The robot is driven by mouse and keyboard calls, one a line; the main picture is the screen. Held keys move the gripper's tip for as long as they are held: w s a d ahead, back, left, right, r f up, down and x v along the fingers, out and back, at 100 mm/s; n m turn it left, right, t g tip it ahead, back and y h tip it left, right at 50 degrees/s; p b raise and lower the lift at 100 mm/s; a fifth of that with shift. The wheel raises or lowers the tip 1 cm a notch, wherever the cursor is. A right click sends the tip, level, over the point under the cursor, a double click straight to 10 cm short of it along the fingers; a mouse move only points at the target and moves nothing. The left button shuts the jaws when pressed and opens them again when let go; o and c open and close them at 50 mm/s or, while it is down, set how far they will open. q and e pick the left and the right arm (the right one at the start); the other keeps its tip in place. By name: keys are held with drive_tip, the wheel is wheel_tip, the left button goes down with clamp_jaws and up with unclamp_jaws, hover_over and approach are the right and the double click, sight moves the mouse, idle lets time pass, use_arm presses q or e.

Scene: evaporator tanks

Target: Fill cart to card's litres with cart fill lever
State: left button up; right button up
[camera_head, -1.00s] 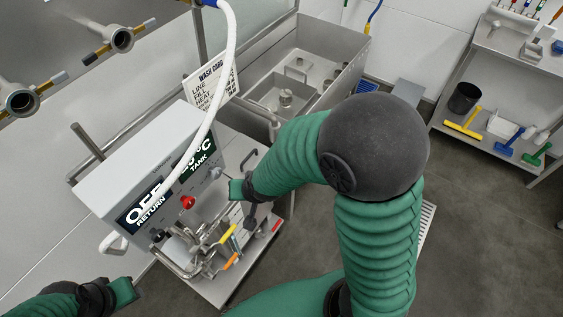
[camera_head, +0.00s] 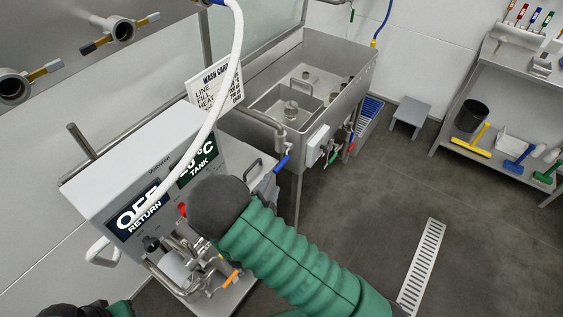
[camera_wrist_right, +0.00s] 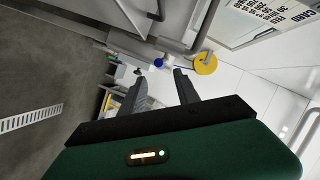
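The cart (camera_head: 140,165) is a light grey box on a base, with displays reading "OFF RETURN" and a partly covered "°C TANK". The wash card (camera_head: 218,84) hangs behind it, and part of it shows in the right wrist view (camera_wrist_right: 272,12); its small figures are hard to read. An orange-handled lever (camera_head: 231,278) sits among pipes on the cart's front. I cannot tell which lever is the cart fill lever. My right gripper (camera_wrist_right: 160,88) is open and empty; in the head view my arm's dark joint hides it. My left gripper is not clearly seen at the lower left edge.
A steel sink tank (camera_head: 300,95) stands behind the cart, with blue (camera_head: 282,163), green and red valve levers. A white hose (camera_head: 222,80) arches over the cart. A shelf (camera_head: 480,150) with brushes stands right. The floor around the drain grate (camera_head: 422,265) is clear.

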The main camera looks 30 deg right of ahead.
sight(282, 161)
drive_tip(key=x, duration=1.3)
drive_tip(key=shift+w+d+f+p, duration=0.15)
drive_tip(key=shift+w+d+p, duration=0.1)
drive_tip(key=shift+w+p, duration=0.1)
drive_tip(key=shift+s, duration=0.1)
drive_tip(key=shift+c, duration=0.5)
drive_tip(key=c, duration=0.7)
clamp_jaws()
